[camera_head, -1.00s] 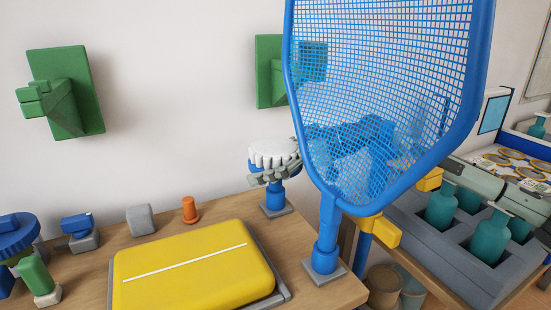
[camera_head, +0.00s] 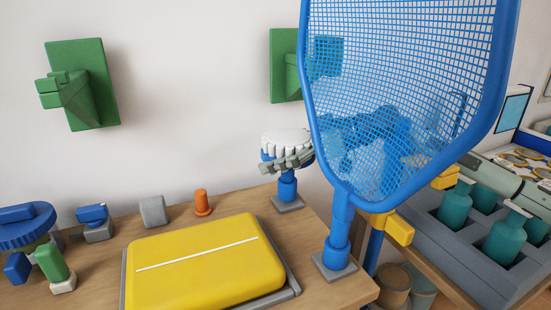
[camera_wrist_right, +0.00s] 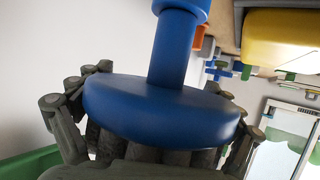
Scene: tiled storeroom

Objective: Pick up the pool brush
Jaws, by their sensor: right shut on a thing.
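The pool brush (camera_head: 283,140) stands upright on the table, with white bristles on top and a blue body and stem. Its stem meets a small grey base (camera_head: 288,204). My right gripper (camera_head: 290,161) is shut on the brush's blue head, just under the bristles. In the right wrist view, the grey fingers of my right gripper (camera_wrist_right: 158,88) close around the wide blue head of the brush (camera_wrist_right: 160,110), and the stem runs to the top edge. I cannot tell whether the stem is clear of its base. My left gripper is out of view.
A large blue net (camera_head: 400,100) on a grey foot stands right of the brush, in front of my right arm. A yellow case (camera_head: 205,265) lies left of it on the table. A grey crate (camera_head: 450,255) with teal bottles stands at right. Green holders (camera_head: 85,85) are on the wall.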

